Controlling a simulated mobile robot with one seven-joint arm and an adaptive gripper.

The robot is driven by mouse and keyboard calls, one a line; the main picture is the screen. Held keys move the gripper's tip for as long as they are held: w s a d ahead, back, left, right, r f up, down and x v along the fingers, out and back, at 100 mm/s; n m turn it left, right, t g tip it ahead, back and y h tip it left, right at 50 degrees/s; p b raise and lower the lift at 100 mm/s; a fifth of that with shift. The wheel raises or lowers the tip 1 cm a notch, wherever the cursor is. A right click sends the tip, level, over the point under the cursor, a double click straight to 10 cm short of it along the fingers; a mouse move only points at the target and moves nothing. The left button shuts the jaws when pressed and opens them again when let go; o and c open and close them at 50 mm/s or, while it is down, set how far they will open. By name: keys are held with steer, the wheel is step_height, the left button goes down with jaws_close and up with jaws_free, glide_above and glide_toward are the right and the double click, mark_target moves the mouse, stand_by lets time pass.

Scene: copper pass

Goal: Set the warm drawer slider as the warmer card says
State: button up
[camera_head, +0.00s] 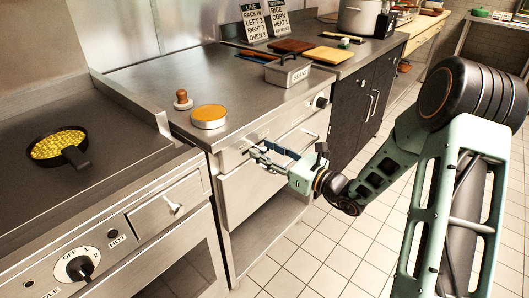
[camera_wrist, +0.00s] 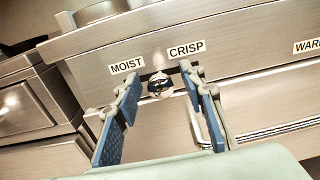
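In the wrist view a small dark-and-shiny slider knob (camera_wrist: 160,86) sits on the steel drawer front, below the gap between the labels MOIST (camera_wrist: 127,66) and CRISP (camera_wrist: 187,50). My gripper (camera_wrist: 162,76) is open, one blue-padded finger on each side of the knob, with visible gaps. Whether the fingertips reach its depth I cannot tell. In the head view my gripper (camera_head: 261,154) is at the drawer front (camera_head: 232,156), and the knob is hidden or too small to see. The warmer card (camera_head: 279,19) stands on the back counter; RICE, CORN and HEAT are legible, the rest is not clear.
Another card (camera_head: 254,23) stands beside it. A labelled steel pan (camera_head: 288,71), an orange-topped round tin (camera_head: 209,116) and a wooden-knobbed piece (camera_head: 182,100) are on the counter. A skillet of corn (camera_head: 60,147) and a dial (camera_head: 80,267) are left. The floor is clear.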

mark_target(244, 152)
steer(key=shift+w+a, duration=0.15)
steer(key=shift+c, duration=0.3)
jaws_close()
steer(key=shift+s+a, duration=0.7)
steer(key=shift+s, duration=0.2)
steer(key=shift+s+a, duration=0.7)
steer(key=shift+s, duration=0.2)
steer(key=shift+f, duration=0.1)
steer(key=shift+o, duration=0.3)
jaws_free()
steer(key=shift+s, duration=0.1)
